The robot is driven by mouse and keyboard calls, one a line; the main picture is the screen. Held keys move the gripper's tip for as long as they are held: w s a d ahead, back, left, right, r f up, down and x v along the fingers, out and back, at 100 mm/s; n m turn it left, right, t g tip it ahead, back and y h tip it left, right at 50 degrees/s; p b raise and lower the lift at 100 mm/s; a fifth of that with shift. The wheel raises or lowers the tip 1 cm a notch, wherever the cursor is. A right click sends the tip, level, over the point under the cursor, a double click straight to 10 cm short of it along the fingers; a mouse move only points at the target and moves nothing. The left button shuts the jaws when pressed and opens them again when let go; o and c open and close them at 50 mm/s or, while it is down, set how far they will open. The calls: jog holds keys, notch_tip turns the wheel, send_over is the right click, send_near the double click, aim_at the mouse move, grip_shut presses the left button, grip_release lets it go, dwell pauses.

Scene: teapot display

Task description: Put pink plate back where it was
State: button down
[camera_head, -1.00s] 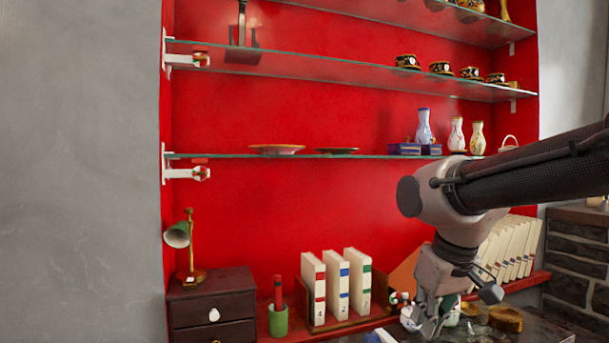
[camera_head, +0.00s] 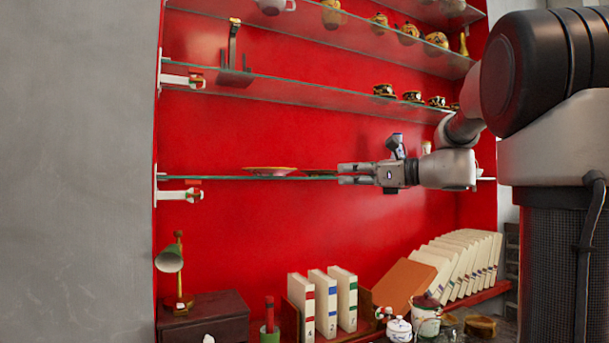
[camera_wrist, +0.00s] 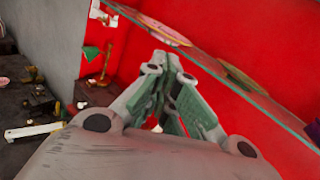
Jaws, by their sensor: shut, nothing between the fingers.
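A plate with a pinkish-red rim (camera_head: 270,171) lies on the middle glass shelf (camera_head: 225,178), toward its left end. It also shows at the top of the wrist view (camera_wrist: 163,30). A second, darker plate (camera_head: 320,173) lies to its right; in the wrist view its rim looks yellow-green (camera_wrist: 243,78). My gripper (camera_head: 340,174) is level with this shelf, to the right of the second plate in the head view, pointing left. It is shut and empty. In the wrist view its fingertips (camera_wrist: 172,60) appear just below the shelf edge; contact cannot be told.
A small pinkish round thing (camera_wrist: 3,81) is cut off at the wrist view's left edge, on a dark surface. Below are a green lamp (camera_head: 170,260), upright binders (camera_head: 325,300) and white pots (camera_head: 399,328). Cups (camera_head: 412,96) stand on the shelf above.

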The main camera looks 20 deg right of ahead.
jog(key=m, duration=0.1)
send_near(280, 174)
jog(key=w+a, duration=0.2)
jog(key=shift+w+a+m, duration=0.3)
jog(key=shift+w+a, duration=0.05)
jog(key=shift+w, duration=0.05)
jog(key=shift+a, duration=0.1)
jog(key=x, duration=0.7)
jog(key=shift+w, duration=0.1)
